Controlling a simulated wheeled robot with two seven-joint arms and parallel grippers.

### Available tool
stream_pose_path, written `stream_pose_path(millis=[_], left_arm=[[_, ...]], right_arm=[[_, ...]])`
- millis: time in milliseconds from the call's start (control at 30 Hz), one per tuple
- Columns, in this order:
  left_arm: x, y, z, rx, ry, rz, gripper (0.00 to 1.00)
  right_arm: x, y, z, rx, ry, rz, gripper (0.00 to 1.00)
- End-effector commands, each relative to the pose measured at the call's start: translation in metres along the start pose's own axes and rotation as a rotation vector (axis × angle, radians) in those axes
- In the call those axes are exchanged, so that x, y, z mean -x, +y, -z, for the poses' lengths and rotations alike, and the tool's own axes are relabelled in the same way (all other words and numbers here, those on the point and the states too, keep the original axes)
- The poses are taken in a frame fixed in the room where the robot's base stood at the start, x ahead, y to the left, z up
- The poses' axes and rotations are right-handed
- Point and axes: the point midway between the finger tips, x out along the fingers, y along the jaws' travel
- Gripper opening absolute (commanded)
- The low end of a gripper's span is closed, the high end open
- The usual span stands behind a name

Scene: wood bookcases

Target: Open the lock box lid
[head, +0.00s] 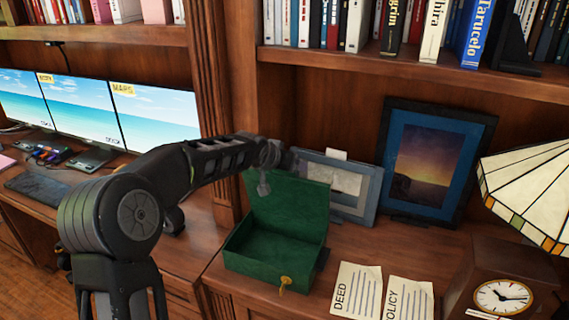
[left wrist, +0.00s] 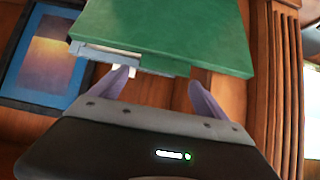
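The green lock box (head: 245,257) stands on the wooden desk, its inside empty. Its lid (head: 288,208) is raised, standing up at the back. A brass key (head: 285,283) is at the front of the box. My left gripper (head: 264,186) is at the upper left edge of the raised lid; I cannot tell whether it touches it. In the left wrist view my two fingers (left wrist: 160,80) are spread apart with nothing between them, and the green lid (left wrist: 170,35) is just beyond the tips. My right gripper is not in view.
Papers marked DEED (head: 357,290) and POLICY (head: 410,298) lie right of the box. A clock (head: 503,298), a stained-glass lamp (head: 530,190) and picture frames (head: 428,165) stand nearby. A bookshelf (head: 410,68) hangs above. Monitors (head: 155,115) are at the left.

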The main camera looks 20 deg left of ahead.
Motion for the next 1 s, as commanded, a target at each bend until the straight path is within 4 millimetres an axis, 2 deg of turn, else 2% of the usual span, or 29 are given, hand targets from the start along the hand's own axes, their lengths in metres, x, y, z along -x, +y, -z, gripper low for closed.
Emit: stream_pose_path(millis=[233,367,733,833,1000], left_arm=[[0.001,-0.001,-0.002,0.0,-0.003,0.001,0.85],[0.009,-0.001,-0.002,0.001,-0.002,0.001,0.85],[0.065,-0.001,-0.001,0.0,0.0,0.001,0.85],[0.074,-0.001,-0.001,0.001,0.0,0.001,0.85],[0.077,0.0,-0.001,0.001,-0.002,0.0,0.85]], right_arm=[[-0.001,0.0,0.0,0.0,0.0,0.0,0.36],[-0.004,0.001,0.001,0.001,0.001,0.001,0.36],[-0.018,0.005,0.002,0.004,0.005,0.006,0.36],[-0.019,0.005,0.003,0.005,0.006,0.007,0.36],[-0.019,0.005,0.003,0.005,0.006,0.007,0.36]])
